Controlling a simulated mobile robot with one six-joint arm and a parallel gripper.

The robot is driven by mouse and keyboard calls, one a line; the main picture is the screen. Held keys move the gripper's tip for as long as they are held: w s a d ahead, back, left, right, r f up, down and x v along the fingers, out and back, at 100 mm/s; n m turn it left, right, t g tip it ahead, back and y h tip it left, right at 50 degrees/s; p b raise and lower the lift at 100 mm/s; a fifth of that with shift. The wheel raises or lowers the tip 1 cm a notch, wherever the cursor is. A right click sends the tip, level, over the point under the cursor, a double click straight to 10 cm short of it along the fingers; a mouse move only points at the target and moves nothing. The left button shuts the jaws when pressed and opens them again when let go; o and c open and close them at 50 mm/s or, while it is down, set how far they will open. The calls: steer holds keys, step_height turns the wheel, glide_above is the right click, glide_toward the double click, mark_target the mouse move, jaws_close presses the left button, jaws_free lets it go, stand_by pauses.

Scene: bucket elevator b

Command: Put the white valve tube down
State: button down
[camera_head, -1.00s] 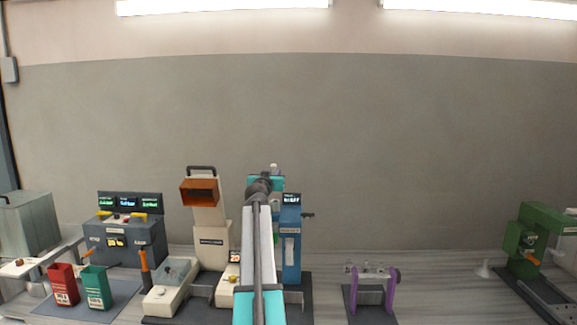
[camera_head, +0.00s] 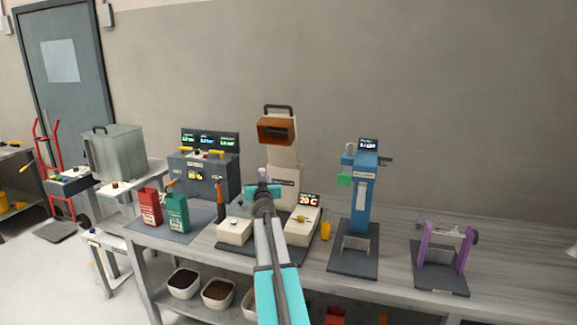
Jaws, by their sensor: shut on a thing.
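My gripper (camera_head: 263,191) is at the end of my arm, in front of the beige instrument with the orange-brown hood (camera_head: 277,131). I see it from behind, so its fingers are mostly hidden. It is shut on the white valve tube (camera_head: 263,182), of which only a small pale part shows just above the teal wrist. The tube is too small and too covered to tell its tilt. Whether it touches the instrument behind it I cannot tell.
A blue column stand (camera_head: 364,200) and a purple frame (camera_head: 463,259) stand right of my gripper. A red bin (camera_head: 149,208), a green bin (camera_head: 177,214) and a dark control box (camera_head: 204,174) stand left. The bench (camera_head: 403,287) has bare strips between stands.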

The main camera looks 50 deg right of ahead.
steer(key=w+a+f+n+t+y+b, duration=0.1)
steer(key=w+a+f+n+t+y, duration=0.25)
steer(key=a, duration=0.75)
steer(key=w+a+f+n+y+b, duration=0.1)
steer(key=w+a+f+n+y, duration=0.15)
steer(key=a+f+y, duration=0.6)
steer(key=w+a+f+n+t+y+b, duration=0.1)
steer(key=w+a+f+n+t, duration=0.15)
steer(key=a, duration=1.05)
steer(key=s+a+f+n+g+y, duration=0.1)
steer(key=s+a+n+g+y, duration=0.1)
steer(key=s+a+y, duration=0.3)
steer(key=s+a+f+n+g+y, duration=0.2)
steer(key=s+a+n+g+y, duration=0.1)
steer(key=a, duration=0.8)
steer(key=s+a+f+n+g+y+b, duration=0.1)
steer(key=s+a+n+g+y, duration=0.2)
steer(key=s+a+n+y, duration=0.3)
steer(key=s+a, duration=0.1)
steer(key=a, duration=0.1)
steer(key=shift+a+f+y, duration=0.3)
steer(key=shift+a, duration=0.1)
steer(key=shift+a+n, duration=0.1)
steer(key=shift+n, duration=0.15)
